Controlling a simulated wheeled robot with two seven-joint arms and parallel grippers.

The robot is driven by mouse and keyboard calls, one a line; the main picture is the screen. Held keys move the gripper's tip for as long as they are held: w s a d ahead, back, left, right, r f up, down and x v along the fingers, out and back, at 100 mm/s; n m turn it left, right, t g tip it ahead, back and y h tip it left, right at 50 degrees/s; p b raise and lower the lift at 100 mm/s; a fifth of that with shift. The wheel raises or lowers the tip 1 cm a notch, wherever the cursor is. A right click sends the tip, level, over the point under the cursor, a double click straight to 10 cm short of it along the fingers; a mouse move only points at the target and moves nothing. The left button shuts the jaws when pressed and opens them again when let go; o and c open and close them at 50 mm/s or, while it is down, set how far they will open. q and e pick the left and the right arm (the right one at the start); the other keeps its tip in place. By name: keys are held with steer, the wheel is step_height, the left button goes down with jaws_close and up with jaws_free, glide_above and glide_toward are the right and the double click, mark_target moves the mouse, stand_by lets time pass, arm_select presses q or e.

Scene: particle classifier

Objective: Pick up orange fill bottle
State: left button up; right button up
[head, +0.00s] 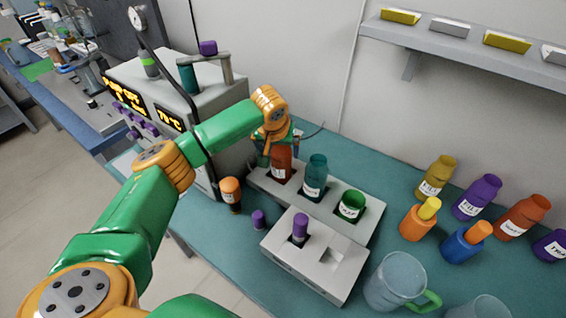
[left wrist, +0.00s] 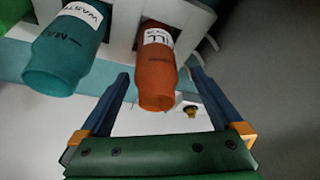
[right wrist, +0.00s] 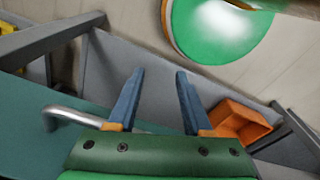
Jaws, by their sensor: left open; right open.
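The orange fill bottle (head: 281,165) stands in the left slot of a white rack (head: 331,200) in the head view, its upper part close under my left gripper (head: 283,143). In the left wrist view the orange bottle (left wrist: 157,72), with a white label reading "ILL", lies between the two blue fingers of the left gripper (left wrist: 160,76). The fingers are open, with a visible gap on each side of it. A teal bottle labelled "WAST" (left wrist: 66,50) is beside it. My right gripper (right wrist: 160,74) is open and empty; it is not visible in the head view.
The teal bottle (head: 315,178) and a green one (head: 350,206) share the rack. A front rack (head: 316,262) holds a purple-topped vial. An orange-capped dark bottle (head: 231,194) stands left. Several coloured bottles and a clear jug (head: 396,281) stand right. A grey machine (head: 175,95) is behind left.

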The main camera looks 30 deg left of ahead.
arm_select(q)
steer(key=x, duration=0.5)
steer(key=shift+d+f, duration=0.2)
steer(key=shift+d, duration=0.05)
steer(key=shift+r, duration=0.1)
jaws_close()
